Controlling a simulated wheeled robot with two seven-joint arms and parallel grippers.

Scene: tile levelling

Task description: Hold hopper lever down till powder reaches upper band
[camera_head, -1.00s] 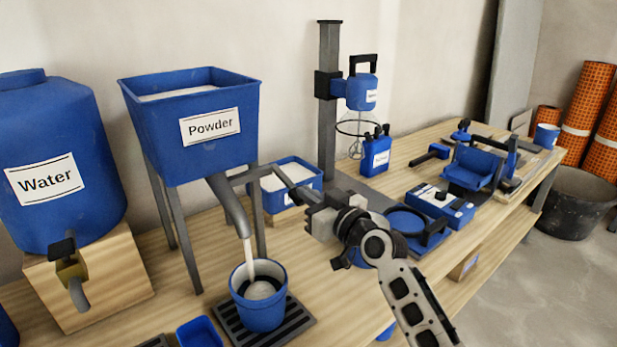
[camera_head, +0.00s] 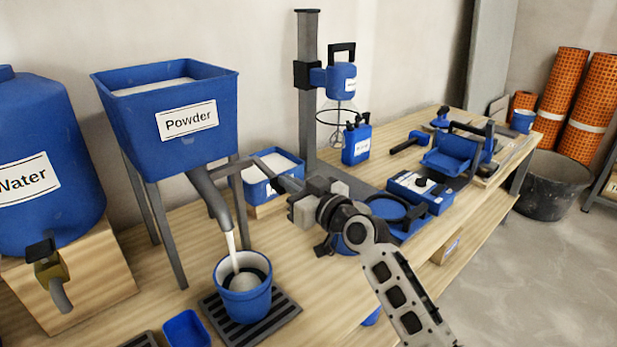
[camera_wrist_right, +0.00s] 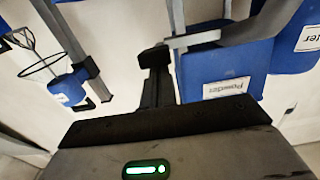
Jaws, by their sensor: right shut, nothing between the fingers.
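The blue powder hopper (camera_head: 165,150) stands on grey legs at the left, with white powder in its top. Its grey spout (camera_head: 211,194) pours a white stream into a blue bucket (camera_head: 243,302) on a slatted tray. White powder (camera_head: 245,280) lies inside the bucket, below a dark band (camera_head: 262,267); the exact level is hard to read. A grey lever (camera_head: 232,167) reaches from the hopper toward my right gripper (camera_head: 286,190). The gripper is shut and empty, at the lever's end; contact is hard to tell. The fingers (camera_wrist_right: 155,60) also show in the right wrist view. My left gripper is out of view.
A blue water tank (camera_head: 45,175) with a tap stands at the far left. A blue tub (camera_head: 285,165) of white material sits behind the lever. A mixer on a post (camera_head: 308,100) and several blue tools stand to the right. Bare tabletop shows right of the bucket.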

